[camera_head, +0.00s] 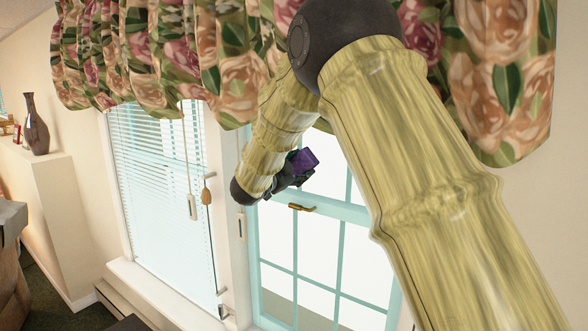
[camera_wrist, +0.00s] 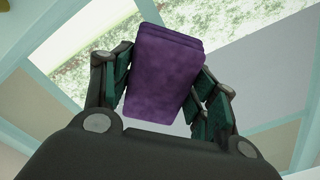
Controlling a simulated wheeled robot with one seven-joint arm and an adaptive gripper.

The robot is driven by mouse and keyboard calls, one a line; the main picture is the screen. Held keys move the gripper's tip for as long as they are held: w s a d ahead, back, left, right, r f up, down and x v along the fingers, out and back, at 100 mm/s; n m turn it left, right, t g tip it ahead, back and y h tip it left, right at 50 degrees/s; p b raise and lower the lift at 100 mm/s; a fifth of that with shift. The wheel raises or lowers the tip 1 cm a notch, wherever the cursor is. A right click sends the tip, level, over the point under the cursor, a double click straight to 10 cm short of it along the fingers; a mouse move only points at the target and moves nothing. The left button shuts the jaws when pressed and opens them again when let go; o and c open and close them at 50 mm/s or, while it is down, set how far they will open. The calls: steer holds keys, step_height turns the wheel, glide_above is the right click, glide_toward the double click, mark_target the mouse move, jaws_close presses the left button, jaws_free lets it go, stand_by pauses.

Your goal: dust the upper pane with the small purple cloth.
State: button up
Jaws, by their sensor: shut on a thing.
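The small purple cloth (camera_wrist: 164,75) is a folded pad between the two fingers of my gripper (camera_wrist: 160,88) in the wrist view. My gripper is shut on it. In the head view the cloth (camera_head: 303,160) shows as a small purple patch at the end of my gripper (camera_head: 290,172), in front of the window. The upper pane (camera_head: 327,160) is partly hidden behind my arm and the valance. In the wrist view, bright glass and pale blue bars lie beyond the cloth. I cannot tell whether the cloth touches the glass.
A floral valance (camera_head: 500,60) hangs across the top, close to my arm. A brass latch (camera_head: 301,207) sits on the sash rail. A blind (camera_head: 150,180) with hanging cords covers the left window. A dark vase (camera_head: 36,128) stands on a ledge at far left.

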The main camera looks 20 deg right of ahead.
steer(key=shift+s+d+b, duration=0.35)
steer(key=shift+s+d, duration=0.25)
steer(key=shift+s, duration=0.3)
steer(key=shift+d, duration=0.15)
steer(key=shift+w, duration=0.1)
steer(key=shift+w+a+r, duration=0.1)
steer(key=shift+w+a, duration=0.5)
steer(key=shift+w, duration=0.2)
steer(key=shift+w+a, duration=0.6)
steer(key=shift+w, duration=0.15)
steer(key=shift+v, duration=2.95)
